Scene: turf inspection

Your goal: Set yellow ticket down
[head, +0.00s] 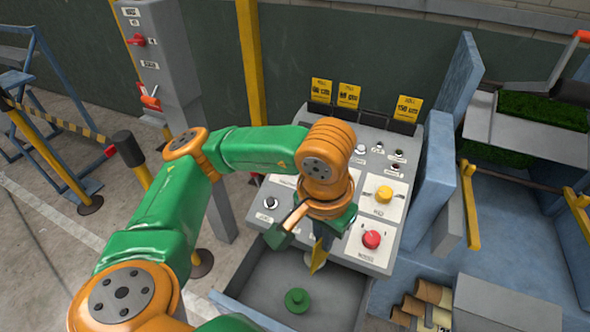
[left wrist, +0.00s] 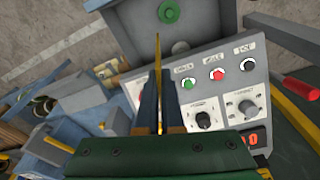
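A yellow ticket (head: 318,258) hangs below my left gripper (head: 318,236), above the near edge of the control console (head: 345,250) and the open grey drawer (head: 335,295). In the left wrist view the ticket (left wrist: 178,48) shows nearly edge-on between the close-set fingers of my left gripper (left wrist: 160,95), which is shut on it. It appears clear of the drawer floor, though the exact gap is hard to tell. Three other yellow tickets stand in holders at the console's back: left (head: 321,90), middle (head: 348,96), right (head: 409,107). My right gripper is not in view.
A green round knob-like piece (head: 297,300) sits in the drawer. The console bears a red button (head: 371,239) and a yellow button (head: 384,193). A grey post (head: 165,55) stands left, a blue panel (head: 436,165) right. Rolled items (head: 425,300) lie at lower right.

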